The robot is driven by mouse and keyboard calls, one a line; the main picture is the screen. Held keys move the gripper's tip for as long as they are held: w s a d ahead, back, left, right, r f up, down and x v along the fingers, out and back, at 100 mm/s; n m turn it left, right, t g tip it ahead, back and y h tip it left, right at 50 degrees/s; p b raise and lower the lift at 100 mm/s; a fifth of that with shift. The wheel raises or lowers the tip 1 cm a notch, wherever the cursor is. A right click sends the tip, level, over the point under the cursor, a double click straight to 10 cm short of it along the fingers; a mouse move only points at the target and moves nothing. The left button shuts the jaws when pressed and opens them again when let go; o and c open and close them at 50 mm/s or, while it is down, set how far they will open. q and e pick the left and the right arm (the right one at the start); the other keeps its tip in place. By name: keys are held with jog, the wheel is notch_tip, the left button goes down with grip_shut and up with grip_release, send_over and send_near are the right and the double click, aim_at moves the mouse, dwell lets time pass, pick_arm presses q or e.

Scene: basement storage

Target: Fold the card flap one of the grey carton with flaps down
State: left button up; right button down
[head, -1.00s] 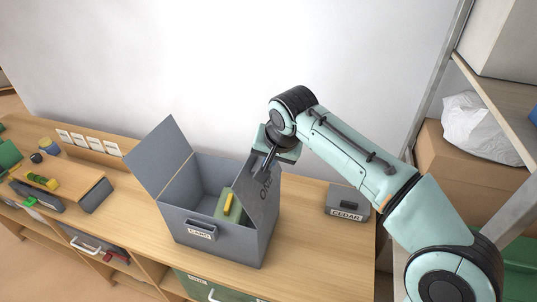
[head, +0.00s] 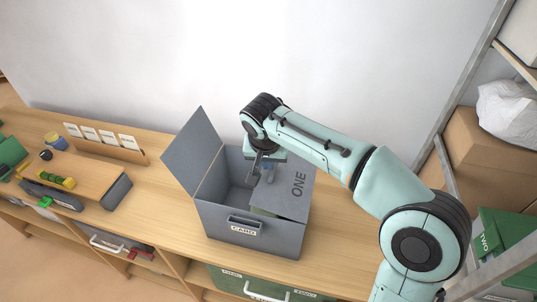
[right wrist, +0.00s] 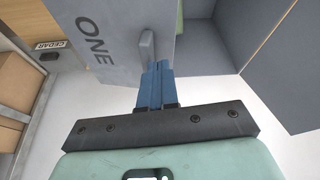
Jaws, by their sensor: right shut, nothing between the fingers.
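The grey carton (head: 238,243), labelled CARD, stands on the wooden bench. Its flap marked ONE (head: 294,197) is on the right and lies slanted inward over the right part of the opening. The other flap (head: 192,152) stands up on the left. My right gripper (head: 262,180) is shut and empty, at the inner edge of flap ONE. In the right wrist view its blue fingers (right wrist: 155,85) are together by the small tab on flap ONE (right wrist: 105,40); whether they touch is hard to tell. A green thing inside the carton is mostly hidden. My left gripper is not in view.
A wooden tray (head: 92,187) with small items and a rack of white cards (head: 105,150) stand left on the bench. Shelving with a brown box (head: 480,150) and a green box marked TWO (head: 505,235) is at the right.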

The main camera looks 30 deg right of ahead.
aim_at(263, 172)
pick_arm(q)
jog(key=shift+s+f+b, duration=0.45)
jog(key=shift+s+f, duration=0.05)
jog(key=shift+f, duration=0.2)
pick_arm(e)
jog(key=shift+w+a+f, duration=0.2)
jog(key=shift+f, duration=0.3)
jog(key=shift+w+a+f, duration=0.15)
jog(key=shift+f, duration=0.4)
jog(key=shift+w+a+f, duration=0.2)
jog(key=shift+f, duration=0.3)
